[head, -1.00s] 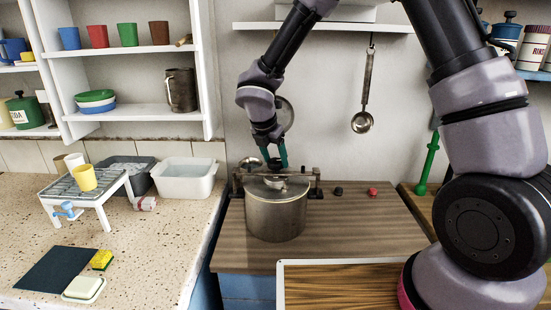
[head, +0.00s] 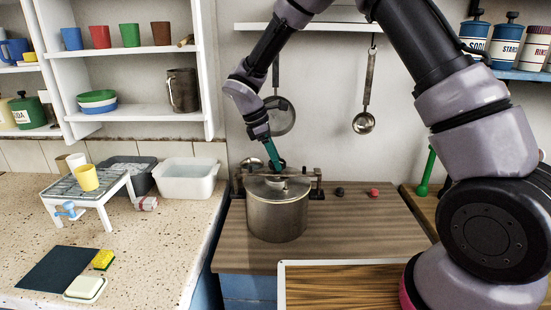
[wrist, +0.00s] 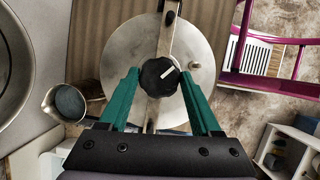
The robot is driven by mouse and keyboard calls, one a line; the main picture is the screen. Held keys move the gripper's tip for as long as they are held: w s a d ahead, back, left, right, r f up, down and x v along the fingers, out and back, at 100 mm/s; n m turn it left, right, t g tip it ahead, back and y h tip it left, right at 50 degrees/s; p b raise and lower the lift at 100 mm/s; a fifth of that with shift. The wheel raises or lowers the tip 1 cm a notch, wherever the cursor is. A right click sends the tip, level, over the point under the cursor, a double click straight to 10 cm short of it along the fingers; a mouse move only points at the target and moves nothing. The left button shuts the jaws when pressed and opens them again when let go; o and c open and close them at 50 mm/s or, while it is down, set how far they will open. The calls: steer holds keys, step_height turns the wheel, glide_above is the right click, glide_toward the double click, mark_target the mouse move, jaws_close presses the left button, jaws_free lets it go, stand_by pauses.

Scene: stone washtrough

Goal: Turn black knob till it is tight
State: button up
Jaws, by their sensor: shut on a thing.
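The black knob (wrist: 160,76) with a white pointer mark sits on the metal bar (wrist: 163,40) across a round steel lid (wrist: 200,50) in the wrist view. The green fingers of my gripper (wrist: 160,74) are closed on its two sides. The white mark points up and right. In the head view, my gripper (head: 276,165) reaches down, tilted, to the top of the steel pot (head: 277,218). The knob is mostly hidden there. The pot stands on the brown wooden top with the clamp bar over its lid.
A small black knob-like piece (head: 339,191) and a red one (head: 373,192) are on the wooden top, right of the pot. A sieve (head: 280,117) and a ladle (head: 363,122) hang behind. A white basin (head: 187,180) stands to the left.

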steer(key=m+g, duration=0.1)
steer(key=m, duration=0.2)
steer(key=shift+w+m, duration=0.15)
steer(key=shift+m, duration=0.25)
steer(key=m+g+y, duration=0.1)
steer(key=m, duration=0.2)
steer(key=shift+w+g, duration=0.1)
steer(key=shift+g, duration=0.3)
steer(key=m+y, duration=0.1)
steer(key=m, duration=0.2)
steer(key=m+g, duration=0.1)
steer(key=m, duration=0.3)
steer(key=shift+w+d+g+y, duration=0.1)
steer(key=shift+d+g+y, duration=0.1)
steer(key=shift+g+y, duration=0.15)
steer(key=m+y, duration=0.1)
steer(key=m, duration=0.2)
steer(key=shift+d, duration=0.1)
steer(key=m+y, duration=0.1)
steer(key=m, duration=0.3)
steer(key=shift+d+y, duration=0.1)
steer(key=shift+y, duration=0.25)
steer(key=m+y, duration=0.1)
steer(key=m, duration=0.2)
steer(key=shift+d+m, duration=0.1)
steer(key=shift+m, duration=0.2)
steer(key=shift+m+t+y, duration=0.45)
steer(key=shift+m+y, duration=0.25)
steer(key=shift+m, duration=1)
